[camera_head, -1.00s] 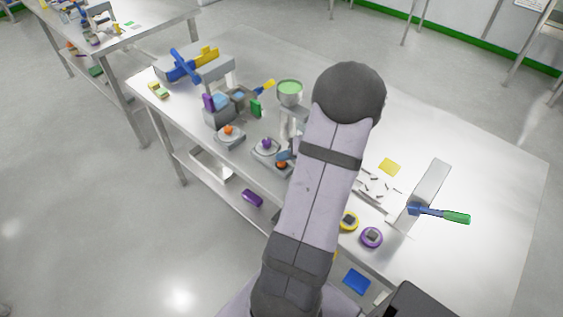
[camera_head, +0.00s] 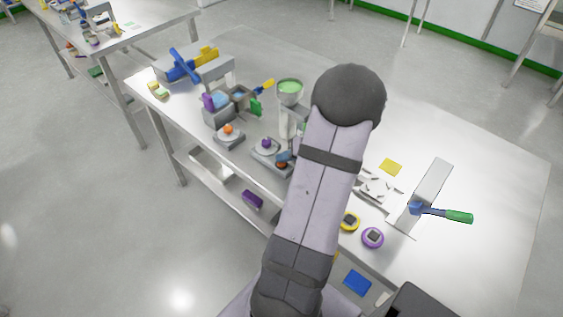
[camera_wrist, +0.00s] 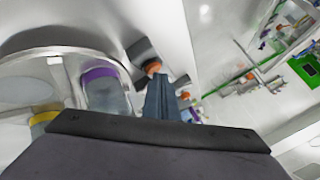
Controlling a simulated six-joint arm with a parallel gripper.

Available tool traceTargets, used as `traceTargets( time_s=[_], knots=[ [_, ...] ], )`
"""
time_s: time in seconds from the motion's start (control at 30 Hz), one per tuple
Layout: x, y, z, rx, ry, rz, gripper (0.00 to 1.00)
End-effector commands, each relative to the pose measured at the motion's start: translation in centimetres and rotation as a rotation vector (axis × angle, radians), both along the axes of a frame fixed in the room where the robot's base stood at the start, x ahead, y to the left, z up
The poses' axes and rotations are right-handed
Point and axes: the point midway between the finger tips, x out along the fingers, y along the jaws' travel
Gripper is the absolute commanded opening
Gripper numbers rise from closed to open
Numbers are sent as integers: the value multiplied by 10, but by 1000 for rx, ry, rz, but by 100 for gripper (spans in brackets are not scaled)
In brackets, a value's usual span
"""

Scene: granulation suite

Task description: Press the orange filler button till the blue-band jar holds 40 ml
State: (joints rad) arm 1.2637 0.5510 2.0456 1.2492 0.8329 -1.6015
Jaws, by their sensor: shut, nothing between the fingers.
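My gripper (camera_wrist: 166,84) shows in the wrist view as two dark blue-grey fingers, shut with nothing between them. An orange button (camera_wrist: 152,67) on a dark block is just beyond the fingertips. I cannot tell whether they touch. In the head view, my arm hides most of the gripper. An orange-red button (camera_head: 281,165) sits low on the bench station, beside the arm. Another orange knob (camera_head: 228,129) stands on a grey base to its left. The filler (camera_head: 289,88) has a green-filled funnel on top. I cannot make out a blue-band jar or its level.
A purple knob (camera_head: 266,144) stands between the two orange ones. In the wrist view, a purple-banded jar (camera_wrist: 102,92) and a yellow-banded jar (camera_wrist: 44,118) are at the left. The far right bench top is clear.

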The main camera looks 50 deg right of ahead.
Motion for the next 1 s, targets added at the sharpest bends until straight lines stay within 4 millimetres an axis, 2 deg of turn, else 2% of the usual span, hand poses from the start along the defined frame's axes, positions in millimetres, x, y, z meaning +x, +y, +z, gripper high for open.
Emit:
traceTargets(
  time_s=[0.57,1.0],
  knots=[
    [0,1,-2,1,2,1,0],
    [0,1,15,0,1,1,0]
  ],
)
